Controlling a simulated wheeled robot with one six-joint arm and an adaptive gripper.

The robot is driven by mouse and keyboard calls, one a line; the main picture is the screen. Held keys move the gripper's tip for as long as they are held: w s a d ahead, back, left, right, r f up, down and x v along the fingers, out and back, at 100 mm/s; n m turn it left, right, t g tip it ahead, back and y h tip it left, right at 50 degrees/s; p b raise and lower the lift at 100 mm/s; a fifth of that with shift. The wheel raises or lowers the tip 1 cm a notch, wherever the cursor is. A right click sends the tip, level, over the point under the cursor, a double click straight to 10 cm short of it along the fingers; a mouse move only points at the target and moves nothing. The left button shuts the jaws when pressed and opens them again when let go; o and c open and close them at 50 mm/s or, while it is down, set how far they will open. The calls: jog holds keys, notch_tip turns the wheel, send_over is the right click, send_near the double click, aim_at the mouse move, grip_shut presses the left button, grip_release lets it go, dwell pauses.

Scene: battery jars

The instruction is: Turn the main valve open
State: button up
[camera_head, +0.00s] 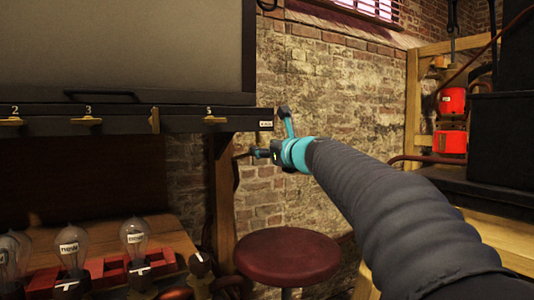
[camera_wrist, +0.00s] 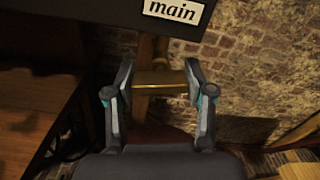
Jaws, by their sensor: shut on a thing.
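The main valve's brass handle (camera_wrist: 160,79) shows in the wrist view, just below the white "main" label (camera_wrist: 173,11). The handle lies crosswise, about level in that view, with a brass stem behind it. My gripper (camera_wrist: 158,76) has one finger at each end of the handle and is shut on it. In the head view my gripper (camera_head: 270,133) is at the right end of the dark shelf edge, by the small label (camera_head: 265,125). The handle cannot be made out there.
Brass valve handles numbered 2 (camera_head: 12,121), 3 (camera_head: 87,120) and 5 (camera_head: 215,119) lie level along the dark edge (camera_head: 185,123). One between them (camera_head: 155,120) stands upright. Glass bulbs (camera_head: 134,237) stand lower left. A red stool (camera_head: 287,256) is below my gripper.

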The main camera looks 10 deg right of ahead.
jog(key=n+b, duration=0.2)
jog(key=n, duration=0.1)
jog(key=shift+f+n, duration=0.15)
jog(key=shift+n, duration=0.15)
jog(key=shift+n+b, duration=0.95)
jog(key=shift+n, duration=0.95)
jog(key=o, duration=1.2)
jog(key=shift+c, duration=0.2)
jog(key=shift+r, duration=0.2)
jog(key=v, duration=0.8)
